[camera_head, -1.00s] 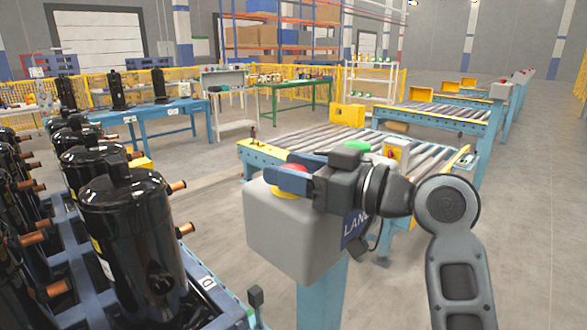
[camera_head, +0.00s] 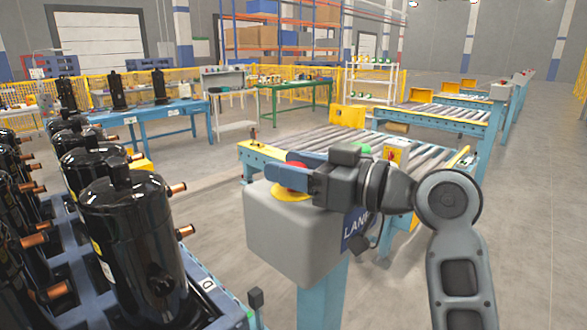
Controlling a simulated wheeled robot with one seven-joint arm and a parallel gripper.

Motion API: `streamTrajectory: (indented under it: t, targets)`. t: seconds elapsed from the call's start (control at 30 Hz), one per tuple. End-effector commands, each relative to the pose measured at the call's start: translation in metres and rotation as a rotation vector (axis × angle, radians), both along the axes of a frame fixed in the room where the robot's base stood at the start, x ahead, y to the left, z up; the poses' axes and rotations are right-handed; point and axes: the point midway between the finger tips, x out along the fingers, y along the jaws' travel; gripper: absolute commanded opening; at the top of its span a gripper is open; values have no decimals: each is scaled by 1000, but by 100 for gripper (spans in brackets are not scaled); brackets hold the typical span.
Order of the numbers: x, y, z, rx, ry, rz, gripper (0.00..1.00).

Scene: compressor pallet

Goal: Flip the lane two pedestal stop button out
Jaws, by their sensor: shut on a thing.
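The pedestal box (camera_head: 290,235) is a grey box on a blue post, with a blue label reading "LAN" and the rest hidden by my gripper and arm. On its top is the red stop button (camera_head: 291,188) with a yellow ring (camera_head: 290,196) around its base. My gripper (camera_head: 291,171) comes in from the right over the box top, its blue fingers at the red button. It is shut on the button, which the fingers partly hide. A green button (camera_head: 362,148) shows behind my gripper.
A blue pallet (camera_head: 215,300) with several black compressors (camera_head: 133,240) stands close on the left. A roller conveyor (camera_head: 340,143) lies behind the pedestal. Grey floor is open on the right.

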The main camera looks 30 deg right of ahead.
Motion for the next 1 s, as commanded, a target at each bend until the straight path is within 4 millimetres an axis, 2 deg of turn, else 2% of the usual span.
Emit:
streamTrajectory:
  t: [0.03,0.07,0.23,0.57,1.0]
  targets:
    - [0,0,7,3,-15,-3,0]
    - [0,0,7,3,-16,-3,53]
    - [0,0,6,2,-13,-2,69]
    - [-4,-3,3,2,-9,-3,71]
    - [-58,-35,3,1,-12,-4,71]
